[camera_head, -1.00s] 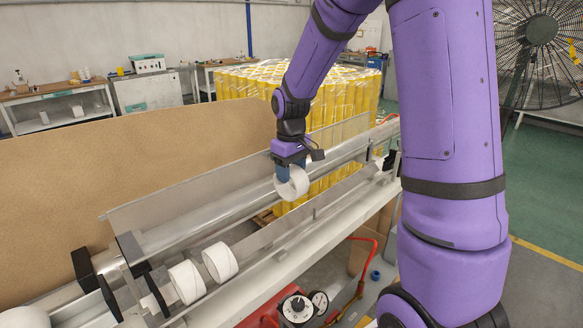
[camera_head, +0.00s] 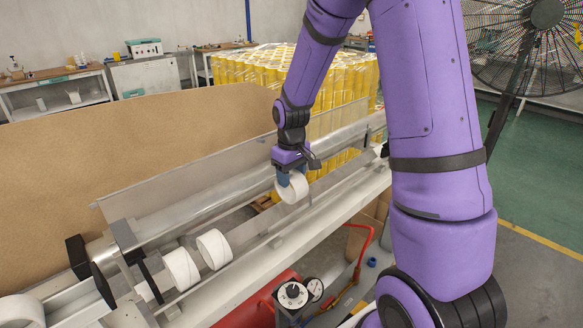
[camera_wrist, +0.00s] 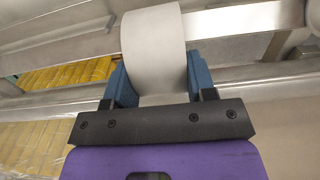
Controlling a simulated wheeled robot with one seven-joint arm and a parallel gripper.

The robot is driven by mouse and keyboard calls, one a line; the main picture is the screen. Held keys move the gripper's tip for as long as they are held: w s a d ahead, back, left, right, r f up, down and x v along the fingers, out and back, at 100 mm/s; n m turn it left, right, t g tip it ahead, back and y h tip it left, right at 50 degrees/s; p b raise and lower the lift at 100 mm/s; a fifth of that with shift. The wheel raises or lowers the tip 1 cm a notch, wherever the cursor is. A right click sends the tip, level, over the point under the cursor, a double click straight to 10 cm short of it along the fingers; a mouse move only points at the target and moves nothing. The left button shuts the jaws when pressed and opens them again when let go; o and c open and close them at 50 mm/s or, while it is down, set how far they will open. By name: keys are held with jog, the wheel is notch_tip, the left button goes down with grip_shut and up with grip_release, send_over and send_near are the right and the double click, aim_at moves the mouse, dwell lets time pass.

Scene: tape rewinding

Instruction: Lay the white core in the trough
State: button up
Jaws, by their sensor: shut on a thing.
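A white core (camera_head: 292,187), a short hollow ring, is held by my gripper (camera_head: 290,177) above the trough of the rewinding machine. In the wrist view the core (camera_wrist: 154,45) sits between the two blue fingers of my gripper (camera_wrist: 154,75), which are shut on its sides. The metal trough (camera_head: 250,225) runs diagonally below and to the left of the held core. Two other white cores, one (camera_head: 183,269) and another (camera_head: 214,249), rest at its lower left. Whether the held core touches anything beneath cannot be told.
A long clear roller or tube (camera_head: 190,222) runs behind the trough, beside a brown board (camera_head: 100,150). Stacked yellow rolls (camera_head: 270,75) stand behind. A dial gauge (camera_head: 292,294) and red hose (camera_head: 362,250) are below at the front. Black brackets (camera_head: 78,257) stand at the left end.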

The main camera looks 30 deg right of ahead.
aim_at(291, 197)
jog(key=shift+f, duration=2.6)
jog(key=o, duration=0.8)
notch_tip(291, 197, up, 10)
jog(key=shift+r, duration=0.4)
